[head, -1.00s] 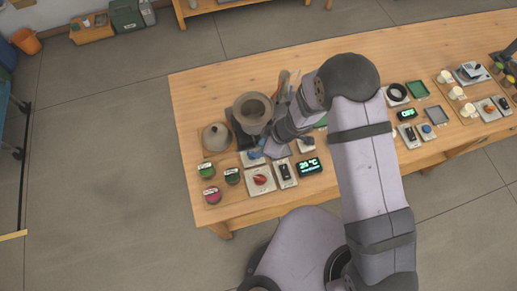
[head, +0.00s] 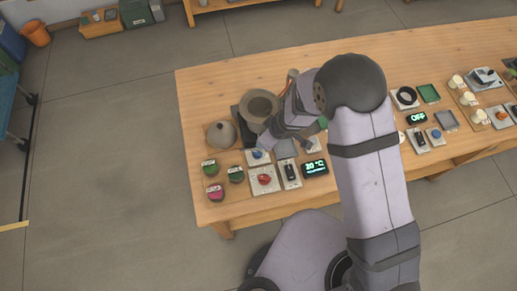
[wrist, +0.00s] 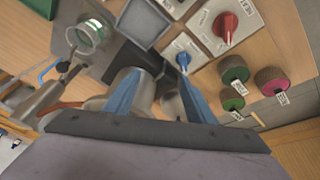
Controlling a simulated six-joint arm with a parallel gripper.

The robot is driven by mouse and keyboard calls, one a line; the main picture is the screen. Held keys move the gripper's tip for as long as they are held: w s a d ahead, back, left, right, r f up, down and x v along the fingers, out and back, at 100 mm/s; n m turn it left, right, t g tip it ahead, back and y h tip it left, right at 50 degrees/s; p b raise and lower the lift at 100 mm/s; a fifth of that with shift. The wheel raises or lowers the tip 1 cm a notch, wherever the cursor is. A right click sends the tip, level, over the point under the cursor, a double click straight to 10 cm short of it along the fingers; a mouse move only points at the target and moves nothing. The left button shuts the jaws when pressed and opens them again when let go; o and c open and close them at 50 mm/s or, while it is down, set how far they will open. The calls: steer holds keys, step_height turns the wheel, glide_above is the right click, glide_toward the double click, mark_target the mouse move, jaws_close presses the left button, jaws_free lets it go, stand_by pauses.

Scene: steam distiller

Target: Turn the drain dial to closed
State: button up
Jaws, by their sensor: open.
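A blue dial (head: 257,154) sits on a small pale plate near the left front of the table. A red dial (head: 264,180) on a larger plate stands just in front of it. In the wrist view the blue dial (wrist: 183,58) is beyond my right-hand fingertip and the red dial (wrist: 226,28) is farther up and right. The labels are too small to read, so I cannot tell which is the drain dial. My gripper (head: 272,142) is beside the blue dial; its two blue-grey fingers (wrist: 157,82) are apart, with no dial between them.
A grey pot (head: 259,105) stands behind my gripper, with a domed lid (head: 221,134) to its left. A black switch (head: 290,172) and a lit display (head: 314,167) stand right of the red dial.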

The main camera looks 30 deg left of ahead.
steer(key=w+m+t+h+b, duration=0.1)
steer(key=w+m+t+b, duration=0.1)
steer(key=m+b, duration=0.25)
steer(key=m+g+h+b, duration=0.3)
steer(key=m+g+b, duration=0.1)
steer(key=m+b, duration=0.55)
glide_toward(257, 153)
steer(key=shift+w+f+p, duration=0.35)
steer(key=shift+f+p, duration=0.05)
steer(key=shift+p, duration=0.05)
steer(key=shift+f+p, duration=1.25)
steer(key=shift+f, duration=2.45)
steer(key=shift+c, duration=0.6)
steer(key=c, duration=0.9)
